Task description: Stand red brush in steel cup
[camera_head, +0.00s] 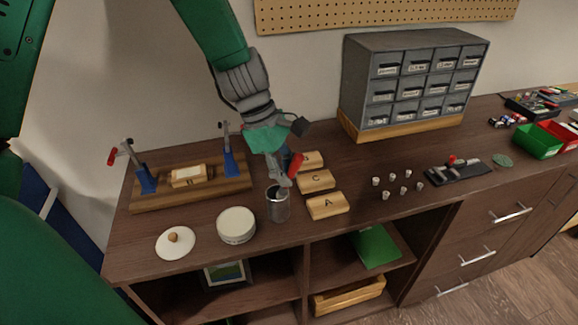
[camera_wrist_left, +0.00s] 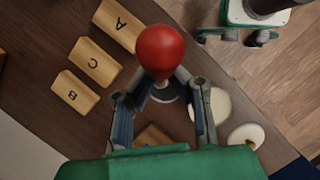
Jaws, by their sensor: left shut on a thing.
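My left gripper (camera_head: 285,179) is shut on the red brush (camera_head: 296,164), just above and behind the rim of the steel cup (camera_head: 278,207). The brush's rounded red end sticks up past the fingers and looks slightly tilted. In the left wrist view the red end (camera_wrist_left: 160,51) is large in front of the fingertips (camera_wrist_left: 162,80), with part of the grey cup (camera_wrist_left: 165,97) below. The brush's lower end is hidden, so I cannot tell whether it is inside the cup. The cup stands upright near the table's front edge. My right gripper is not in view.
Wooden blocks A (camera_head: 327,206), C (camera_head: 316,181) and B (camera_head: 311,160) stand close right of the cup. A round white tub (camera_head: 236,226) and its knobbed lid (camera_head: 175,243) are to the left. A clamp board (camera_head: 150,196) lies behind them. Several small knobs (camera_head: 391,191) are farther right.

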